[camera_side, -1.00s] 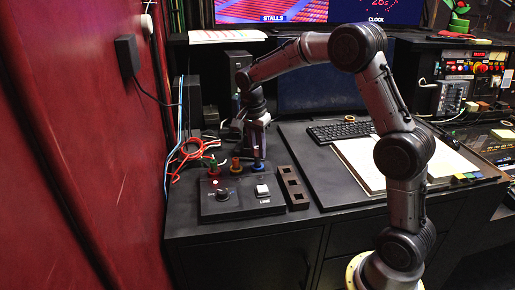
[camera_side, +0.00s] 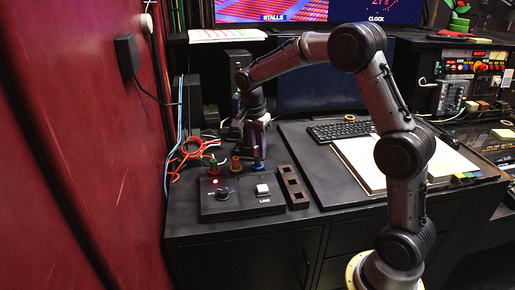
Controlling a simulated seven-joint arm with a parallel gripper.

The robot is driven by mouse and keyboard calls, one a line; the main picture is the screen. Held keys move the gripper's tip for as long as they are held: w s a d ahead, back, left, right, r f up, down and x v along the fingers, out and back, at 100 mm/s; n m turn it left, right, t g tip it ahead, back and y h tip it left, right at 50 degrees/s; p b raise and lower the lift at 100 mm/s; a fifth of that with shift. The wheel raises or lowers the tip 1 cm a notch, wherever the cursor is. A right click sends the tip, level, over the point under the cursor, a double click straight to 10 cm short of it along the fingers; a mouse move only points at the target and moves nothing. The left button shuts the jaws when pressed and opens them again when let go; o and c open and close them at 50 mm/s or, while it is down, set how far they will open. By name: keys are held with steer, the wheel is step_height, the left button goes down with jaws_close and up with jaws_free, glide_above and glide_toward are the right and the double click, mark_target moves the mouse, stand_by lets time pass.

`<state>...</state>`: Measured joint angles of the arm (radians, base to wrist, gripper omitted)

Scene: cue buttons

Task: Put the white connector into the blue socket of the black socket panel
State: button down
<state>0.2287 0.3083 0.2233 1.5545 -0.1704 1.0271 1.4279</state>
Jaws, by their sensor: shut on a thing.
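The black socket panel (camera_side: 235,205) lies on the desk at the left, with a knob and a white button on its front. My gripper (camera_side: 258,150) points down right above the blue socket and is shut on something. The white connector is too small and too hidden by the fingers to make out. I cannot tell whether it touches or sits in the blue socket.
A dark block with square holes (camera_side: 293,187) stands right of the panel. Red and green cables (camera_side: 190,150) lie at its back left. A keyboard (camera_side: 340,131) and white papers (camera_side: 385,163) lie to the right. The red wall (camera_side: 80,150) is close on the left.

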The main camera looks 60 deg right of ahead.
steer(key=shift+f, duration=1.1)
stand_by(0.6)
steer(key=c, duration=0.5)
jaws_free()
steer(key=shift+r, duration=0.15)
steer(key=shift+r, duration=3.4)
